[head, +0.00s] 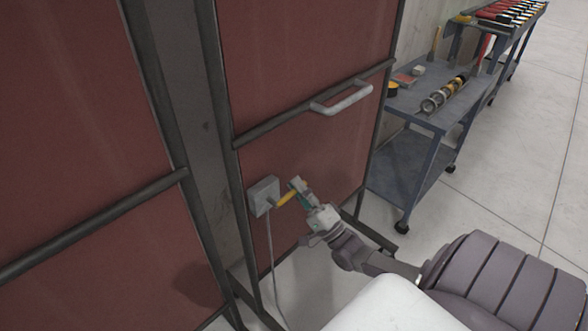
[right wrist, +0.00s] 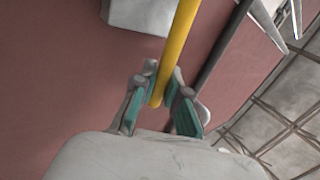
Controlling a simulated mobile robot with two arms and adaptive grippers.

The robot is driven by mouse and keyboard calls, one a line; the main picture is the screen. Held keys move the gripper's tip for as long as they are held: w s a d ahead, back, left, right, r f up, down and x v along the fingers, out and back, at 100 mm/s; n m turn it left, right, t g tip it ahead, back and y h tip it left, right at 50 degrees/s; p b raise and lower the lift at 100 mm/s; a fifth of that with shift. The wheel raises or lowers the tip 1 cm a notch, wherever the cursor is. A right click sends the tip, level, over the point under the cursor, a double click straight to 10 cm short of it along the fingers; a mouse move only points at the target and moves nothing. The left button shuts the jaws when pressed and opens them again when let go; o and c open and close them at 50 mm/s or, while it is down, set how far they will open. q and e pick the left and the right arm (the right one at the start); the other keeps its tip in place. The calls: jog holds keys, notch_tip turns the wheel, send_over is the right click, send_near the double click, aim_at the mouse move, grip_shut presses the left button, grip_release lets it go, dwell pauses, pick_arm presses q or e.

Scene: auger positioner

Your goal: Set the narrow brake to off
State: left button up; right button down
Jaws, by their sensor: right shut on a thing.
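The brake is a grey box (head: 263,196) on the red panel, with a yellow lever (head: 285,198) sticking out to the right. My right gripper (head: 299,190) is at the outer end of the lever. In the right wrist view the yellow lever (right wrist: 182,35) runs down from the grey box (right wrist: 142,14) to between the teal-padded fingers of my right gripper (right wrist: 162,98), which is shut on its end. No label or marking on the box can be read. My left gripper is not in view.
A white handle (head: 342,99) is on the panel above the box. A grey cable (head: 271,252) hangs below the box. Blue-grey carts with tools (head: 425,100) stand at the right. The floor (head: 500,195) beside the near cart is clear.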

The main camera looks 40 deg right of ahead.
jog(key=shift+f+m+h, duration=0.2)
jog(key=shift+m+h, duration=0.2)
jog(key=shift+m, duration=0.4)
jog(key=c, duration=1.2)
grip_release()
jog(key=shift+d+f, duration=0.1)
jog(key=v, duration=1.2)
